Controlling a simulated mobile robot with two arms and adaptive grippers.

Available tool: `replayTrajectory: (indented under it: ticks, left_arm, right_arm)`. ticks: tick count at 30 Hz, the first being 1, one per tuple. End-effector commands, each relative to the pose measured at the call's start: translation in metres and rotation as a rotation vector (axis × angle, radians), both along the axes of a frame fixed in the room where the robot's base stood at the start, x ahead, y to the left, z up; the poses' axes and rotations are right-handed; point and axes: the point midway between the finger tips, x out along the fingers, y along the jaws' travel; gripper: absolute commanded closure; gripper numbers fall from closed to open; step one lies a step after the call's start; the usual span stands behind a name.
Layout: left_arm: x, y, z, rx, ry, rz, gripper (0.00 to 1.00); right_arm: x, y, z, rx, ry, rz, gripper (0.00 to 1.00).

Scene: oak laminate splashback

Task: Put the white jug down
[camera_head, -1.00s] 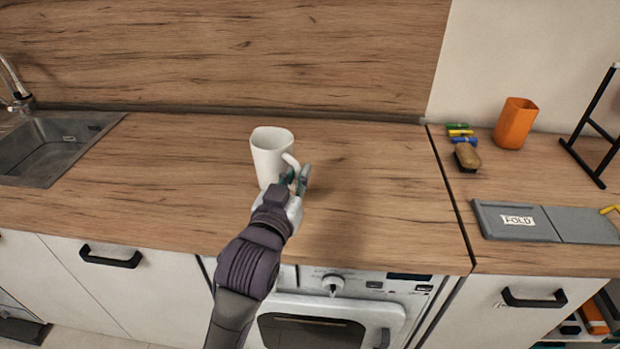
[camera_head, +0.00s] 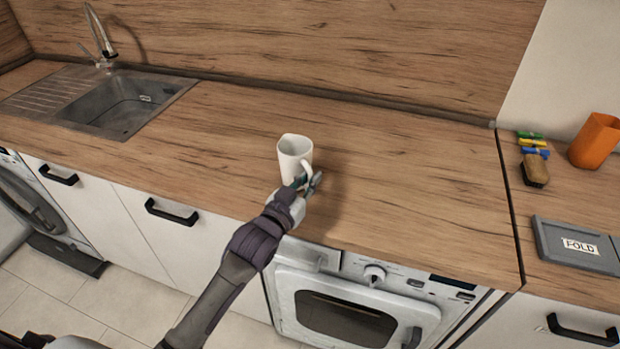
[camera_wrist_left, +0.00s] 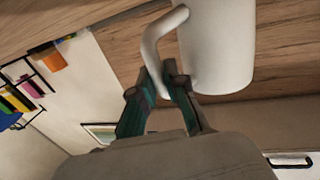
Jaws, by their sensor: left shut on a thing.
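The white jug (camera_head: 293,157) is upright over the wooden worktop (camera_head: 400,185), near its front edge and above the oven. Its handle faces right and toward me. My left gripper (camera_head: 306,184) is shut on the handle. In the left wrist view the jug (camera_wrist_left: 219,50) fills the upper middle, and the fingers of the left gripper (camera_wrist_left: 165,88) close on the lower part of the handle. I cannot tell whether the jug's base touches the worktop. My right gripper is not in view.
A sink (camera_head: 120,103) with a tap (camera_head: 100,35) lies at the left. At the right are an orange cup (camera_head: 596,141), a brush (camera_head: 535,170), coloured clips (camera_head: 532,143) and a grey folding board (camera_head: 575,245). The worktop around the jug is clear.

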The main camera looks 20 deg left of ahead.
Motion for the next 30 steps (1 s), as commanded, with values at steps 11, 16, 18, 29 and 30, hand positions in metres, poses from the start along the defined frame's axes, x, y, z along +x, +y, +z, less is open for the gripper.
replayTrajectory:
  ticks: [11,16,18,29,30]
  left_arm:
    - [0.000,-0.001,-0.004,0.000,-0.006,-0.001,1.00]
    - [0.000,0.000,-0.006,0.000,-0.001,0.000,0.66]
    - [0.000,0.000,-0.006,0.000,-0.001,0.000,0.62]
    - [-0.006,0.001,-0.005,0.000,0.000,0.000,0.62]
    - [-0.011,0.002,-0.005,0.000,0.000,0.000,0.62]
  right_arm:
    - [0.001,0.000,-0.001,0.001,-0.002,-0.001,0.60]
    - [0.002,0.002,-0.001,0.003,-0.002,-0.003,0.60]
    - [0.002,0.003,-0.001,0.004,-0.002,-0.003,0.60]
    - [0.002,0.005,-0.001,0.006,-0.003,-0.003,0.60]
    - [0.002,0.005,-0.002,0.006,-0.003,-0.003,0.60]
